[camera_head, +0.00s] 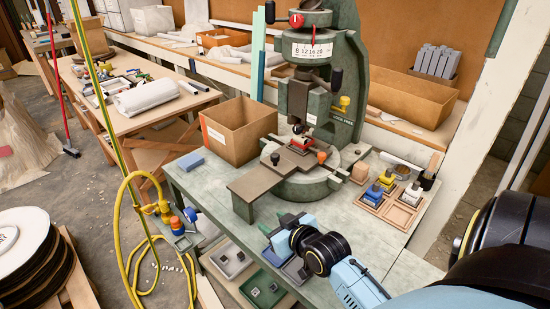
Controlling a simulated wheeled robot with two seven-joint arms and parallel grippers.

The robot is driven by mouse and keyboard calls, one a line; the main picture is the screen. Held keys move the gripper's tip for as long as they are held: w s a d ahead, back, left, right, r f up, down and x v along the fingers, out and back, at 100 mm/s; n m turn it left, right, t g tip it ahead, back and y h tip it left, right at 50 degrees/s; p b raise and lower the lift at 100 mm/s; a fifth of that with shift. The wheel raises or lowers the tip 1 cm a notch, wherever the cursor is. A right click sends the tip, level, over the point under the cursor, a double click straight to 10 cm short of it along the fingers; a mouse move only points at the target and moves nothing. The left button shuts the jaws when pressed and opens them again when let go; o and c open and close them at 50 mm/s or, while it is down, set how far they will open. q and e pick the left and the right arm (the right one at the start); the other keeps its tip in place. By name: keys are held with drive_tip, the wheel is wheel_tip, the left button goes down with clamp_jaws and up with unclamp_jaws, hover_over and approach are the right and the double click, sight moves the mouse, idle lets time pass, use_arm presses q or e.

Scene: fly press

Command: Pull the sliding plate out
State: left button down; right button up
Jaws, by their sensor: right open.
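The fly press (346,60) is green and stands on the bench, with a round base (305,190). A flat brown strip (258,186) runs from the base toward the front left. A smaller brown plate (284,163) lies under the ram, with a red block (300,143) on it. I cannot tell for sure which part is the sliding plate. An orange knob (321,157) and a black knob (275,159) stand beside the plate. My right gripper (279,225) is open in front of the base, apart from the plate. My left gripper is not in view.
A cardboard box (238,132) stands left of the press. Wooden trays with small coloured items (378,190) are at its right. A blue block (191,161) lies at the bench's left. A yellow hose (121,225) hangs at the left corner. Bins (232,259) sit below.

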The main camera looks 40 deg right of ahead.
sight(277, 160)
drive_tip(key=w+d+r+m+t+h, duration=0.3)
drive_tip(key=d+r+t+h, duration=0.15)
drive_tip(key=d, duration=0.55)
drive_tip(key=b+x, duration=0.1)
drive_tip(key=x, duration=1.2)
drive_tip(key=shift+w+f+b, duration=0.1)
drive_tip(key=shift+w+b, duration=0.15)
drive_tip(key=shift+b, duration=0.1)
clamp_jaws()
